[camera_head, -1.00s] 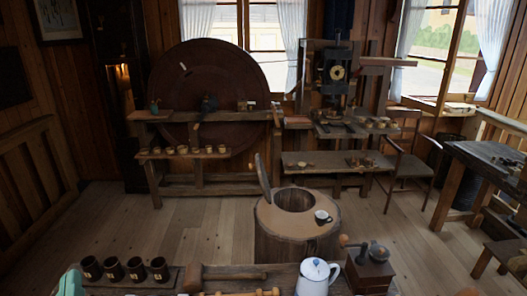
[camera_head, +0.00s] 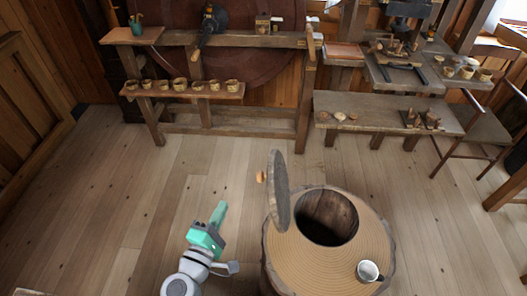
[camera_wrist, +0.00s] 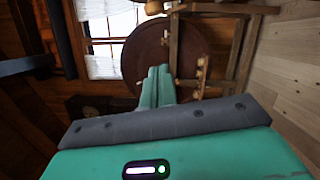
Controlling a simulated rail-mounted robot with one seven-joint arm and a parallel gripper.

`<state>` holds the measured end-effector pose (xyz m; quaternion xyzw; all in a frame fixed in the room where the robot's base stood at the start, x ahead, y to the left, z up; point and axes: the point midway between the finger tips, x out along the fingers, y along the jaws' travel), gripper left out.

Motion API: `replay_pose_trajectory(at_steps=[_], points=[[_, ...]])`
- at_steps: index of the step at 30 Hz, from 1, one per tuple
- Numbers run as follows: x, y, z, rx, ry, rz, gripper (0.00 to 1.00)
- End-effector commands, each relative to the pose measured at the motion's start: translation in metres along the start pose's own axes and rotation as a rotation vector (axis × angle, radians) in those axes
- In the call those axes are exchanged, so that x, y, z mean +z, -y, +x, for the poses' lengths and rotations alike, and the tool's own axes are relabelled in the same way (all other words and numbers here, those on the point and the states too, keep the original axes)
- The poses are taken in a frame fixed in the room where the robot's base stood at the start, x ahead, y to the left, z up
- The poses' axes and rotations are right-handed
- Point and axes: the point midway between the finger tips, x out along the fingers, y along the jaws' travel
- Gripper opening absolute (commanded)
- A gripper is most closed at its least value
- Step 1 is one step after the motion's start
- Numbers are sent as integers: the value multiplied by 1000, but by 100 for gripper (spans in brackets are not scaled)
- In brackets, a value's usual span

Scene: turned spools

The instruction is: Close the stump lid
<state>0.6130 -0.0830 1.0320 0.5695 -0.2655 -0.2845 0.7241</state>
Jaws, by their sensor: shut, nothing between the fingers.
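The wooden stump (camera_head: 376,235) stands at the lower right of the head view with a dark round hollow in its top. Its round lid (camera_head: 279,190) stands upright, open, at the left edge of the hollow. My gripper (camera_head: 221,209) is left of the stump and lid, apart from both. Its green fingers are shut and empty. The wrist view shows the shut fingers (camera_wrist: 158,84) pointing toward the big wooden wheel, with neither the stump nor the lid in sight.
A white and dark cup (camera_head: 369,271) stands on the stump's front right rim. A bench with several small cups (camera_head: 180,85) is at the back left, and a low bench (camera_head: 385,112) at the back right. The plank floor (camera_head: 130,190) left of the stump is clear.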

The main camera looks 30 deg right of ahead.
Motion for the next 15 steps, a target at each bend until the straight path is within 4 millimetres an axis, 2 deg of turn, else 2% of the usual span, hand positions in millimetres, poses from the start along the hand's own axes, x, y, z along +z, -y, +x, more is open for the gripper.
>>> replay_pose_trajectory(at_steps=[4, 7, 15], points=[[0, 0, 2, 1, 0, -2, 0], [0, 0, 14, 2, 1, 0, 0], [0, 0, 73, 1, 2, 1, 0]])
